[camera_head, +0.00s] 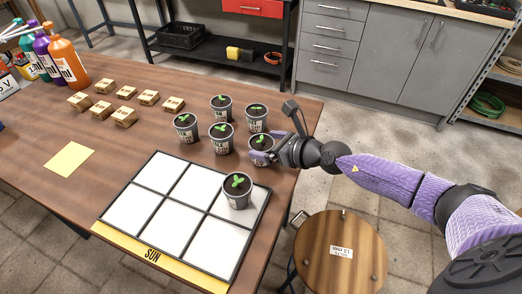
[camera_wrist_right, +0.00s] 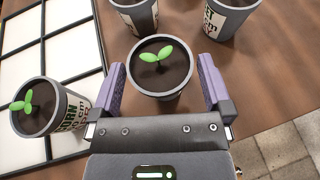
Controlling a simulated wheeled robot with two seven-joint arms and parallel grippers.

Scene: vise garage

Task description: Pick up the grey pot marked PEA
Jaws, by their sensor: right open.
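Several grey pots with green seedlings stand on the brown table. Their labels are too small or turned away to read in full, so I cannot tell which is marked PEA. My right gripper (camera_head: 268,152) is open around the front right pot (camera_head: 258,144) of the group. In the right wrist view this pot (camera_wrist_right: 160,68) stands between the two purple fingers, with narrow gaps showing; its label is hidden. Another pot (camera_head: 237,191) stands on the white grid board's right side; in the wrist view it (camera_wrist_right: 47,108) is left of the gripper. My left gripper is not in view.
The white grid board (camera_head: 170,221) has a yellow SUN strip (camera_head: 152,254). Neighbouring pots (camera_head: 222,138) (camera_head: 256,118) stand close behind and left of the gripper. A stool (camera_head: 340,270) stands beside the table.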

